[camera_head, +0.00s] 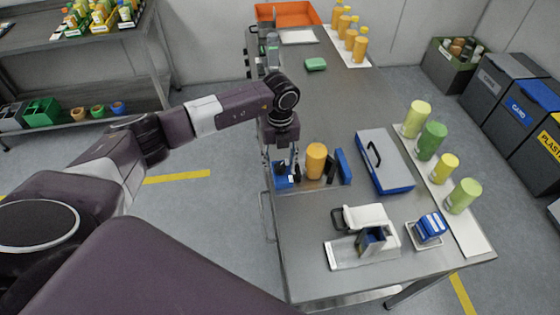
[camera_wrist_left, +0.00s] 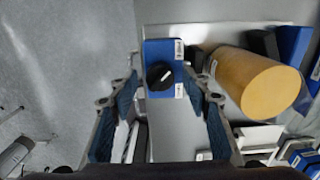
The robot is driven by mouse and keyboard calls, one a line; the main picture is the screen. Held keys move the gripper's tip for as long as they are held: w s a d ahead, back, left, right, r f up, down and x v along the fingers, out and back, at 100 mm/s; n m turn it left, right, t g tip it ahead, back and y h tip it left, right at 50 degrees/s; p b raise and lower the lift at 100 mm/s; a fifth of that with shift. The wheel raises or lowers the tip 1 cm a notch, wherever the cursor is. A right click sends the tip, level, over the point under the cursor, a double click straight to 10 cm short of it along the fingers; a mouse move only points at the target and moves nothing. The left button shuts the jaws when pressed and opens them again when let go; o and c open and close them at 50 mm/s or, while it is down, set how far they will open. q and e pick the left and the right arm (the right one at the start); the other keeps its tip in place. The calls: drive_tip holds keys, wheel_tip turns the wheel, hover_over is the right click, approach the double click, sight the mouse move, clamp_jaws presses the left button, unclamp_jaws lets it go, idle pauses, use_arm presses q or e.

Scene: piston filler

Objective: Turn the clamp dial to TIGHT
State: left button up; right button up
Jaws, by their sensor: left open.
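The clamp dial (camera_wrist_left: 159,75) is a round black knob with a white mark, set on a blue block (camera_wrist_left: 159,50). The mark points to the upper right in the left wrist view. Two small white labels sit at the block's right edge, too small to read. In the head view the blue block (camera_head: 283,182) is at the table's left edge, its dial partly hidden by my gripper. My left gripper (camera_wrist_left: 160,88) is open, its blue-padded fingers on either side of the dial with gaps. It also shows in the head view (camera_head: 281,160), pointing down above the block. My right gripper is not seen.
An orange cylinder (camera_head: 315,161) stands close right of the block, with a blue upright plate (camera_head: 343,166) beyond it. A blue-grey case (camera_head: 384,160) lies further right. A white device (camera_head: 365,218) stands nearer the front. The table's middle (camera_head: 330,100) is mostly clear.

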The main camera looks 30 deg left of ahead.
use_arm(q)
drive_tip(key=shift+f, duration=0.25)
drive_tip(key=shift+c, duration=0.3)
drive_tip(key=c, duration=1.1)
